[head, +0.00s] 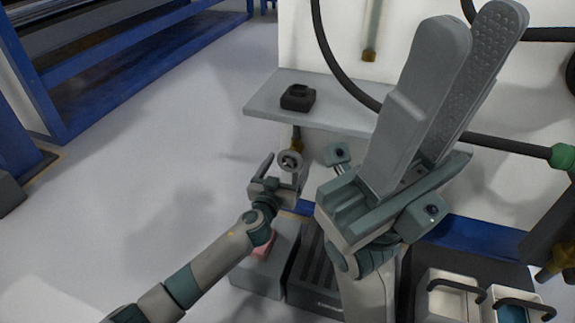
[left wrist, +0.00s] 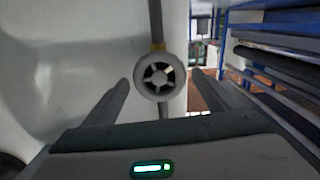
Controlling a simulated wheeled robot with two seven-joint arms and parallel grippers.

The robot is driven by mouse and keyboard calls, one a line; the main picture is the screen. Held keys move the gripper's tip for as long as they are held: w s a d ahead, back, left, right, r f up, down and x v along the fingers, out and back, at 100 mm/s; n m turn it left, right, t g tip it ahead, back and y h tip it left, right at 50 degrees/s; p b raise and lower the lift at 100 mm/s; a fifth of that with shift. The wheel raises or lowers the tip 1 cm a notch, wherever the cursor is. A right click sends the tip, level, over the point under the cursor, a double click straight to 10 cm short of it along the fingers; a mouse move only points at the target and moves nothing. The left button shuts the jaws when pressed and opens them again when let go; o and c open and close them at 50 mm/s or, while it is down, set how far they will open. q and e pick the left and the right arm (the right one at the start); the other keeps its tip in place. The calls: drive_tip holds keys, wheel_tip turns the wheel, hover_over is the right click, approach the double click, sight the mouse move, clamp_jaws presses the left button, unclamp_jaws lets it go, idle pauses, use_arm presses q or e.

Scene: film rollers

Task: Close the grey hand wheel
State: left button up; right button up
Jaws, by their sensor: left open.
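The grey hand wheel (head: 290,162) is a small round spoked wheel on a pipe below the shelf. In the left wrist view the wheel (left wrist: 159,76) faces me, with a brass-coloured fitting above it. My left gripper (head: 282,171) is open, with one finger on each side of the wheel in the picture. In the left wrist view the left gripper (left wrist: 161,82) shows a gap on both sides of the wheel. I cannot tell how far the wheel lies between the fingers. My right gripper (head: 472,18) is large, close to the head camera, with its fingers apart and nothing between them.
A grey shelf (head: 335,115) carries a small black part (head: 298,97) above the wheel. Grey boxes (head: 268,278) stand below. Black hoses (head: 330,62) cross the white wall. White containers (head: 455,298) sit at lower right. The floor at left is clear.

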use_arm(q)
drive_tip(key=c, duration=1.1)
drive_tip(key=shift+o, duration=0.2)
